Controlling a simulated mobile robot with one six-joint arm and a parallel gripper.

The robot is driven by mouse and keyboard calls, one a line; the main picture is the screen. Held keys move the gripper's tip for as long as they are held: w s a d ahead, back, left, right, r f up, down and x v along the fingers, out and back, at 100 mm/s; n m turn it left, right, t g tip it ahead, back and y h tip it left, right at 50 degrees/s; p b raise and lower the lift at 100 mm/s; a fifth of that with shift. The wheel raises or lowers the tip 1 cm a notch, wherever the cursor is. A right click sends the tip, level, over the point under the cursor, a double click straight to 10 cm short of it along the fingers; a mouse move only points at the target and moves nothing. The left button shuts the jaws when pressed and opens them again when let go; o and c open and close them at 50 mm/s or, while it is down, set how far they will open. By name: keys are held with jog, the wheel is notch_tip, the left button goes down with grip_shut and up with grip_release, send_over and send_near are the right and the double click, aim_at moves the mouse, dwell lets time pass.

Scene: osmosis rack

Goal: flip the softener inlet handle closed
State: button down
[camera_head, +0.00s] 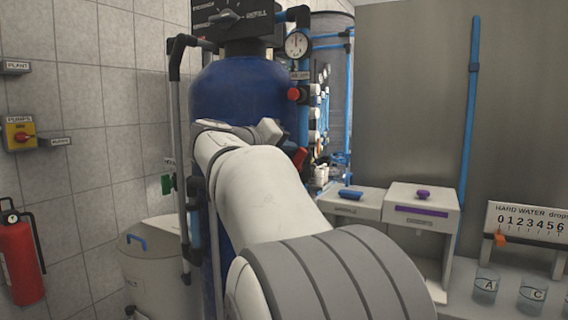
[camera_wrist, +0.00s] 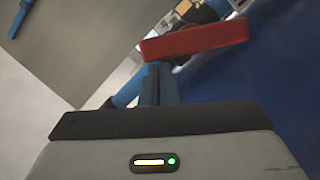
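A red handle (camera_wrist: 195,40) lies across the upper middle of the wrist view, slightly tilted. My gripper (camera_wrist: 158,72) shows there as one narrow blue-grey post, its fingers together. Its tips reach the handle's lower edge. I cannot tell whether they touch it or are just short of it. In the head view a red handle (camera_head: 300,157) shows at the right side of the blue softener tank (camera_head: 243,90), just past my wrist. My fingers are hidden in that view.
A red knob (camera_head: 297,94) sits on the pipe below a gauge (camera_head: 297,44). A grey pipe (camera_head: 181,120) with a green handle (camera_head: 167,184) runs left of the tank. White boxes (camera_head: 421,208) stand to the right. Blue piping crowds the space behind.

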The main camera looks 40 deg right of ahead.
aim_at(303, 158)
jog(key=s+m+b, duration=0.1)
jog(key=b, duration=0.1)
jog(key=f+m+t+y+b, duration=0.1)
jog(key=m+b, duration=0.1)
jog(key=b, duration=0.1)
jog(key=shift+s+d+m, duration=0.3)
jog(key=shift+s+d, duration=0.1)
jog(key=m+b, duration=0.1)
jog(key=s+m+t+b, duration=0.1)
jog(key=b, duration=0.1)
jog(key=m+b, duration=0.1)
jog(key=shift+s+d+f+m+y, duration=0.3)
jog(key=shift+f+y, duration=0.1)
jog(key=shift+s+b, duration=0.1)
jog(key=shift+b, duration=0.45)
jog(key=shift+s+d+f, duration=0.1)
jog(key=b+v, duration=0.1)
jog(key=v, duration=0.9)
jog(key=shift+s, duration=0.25)
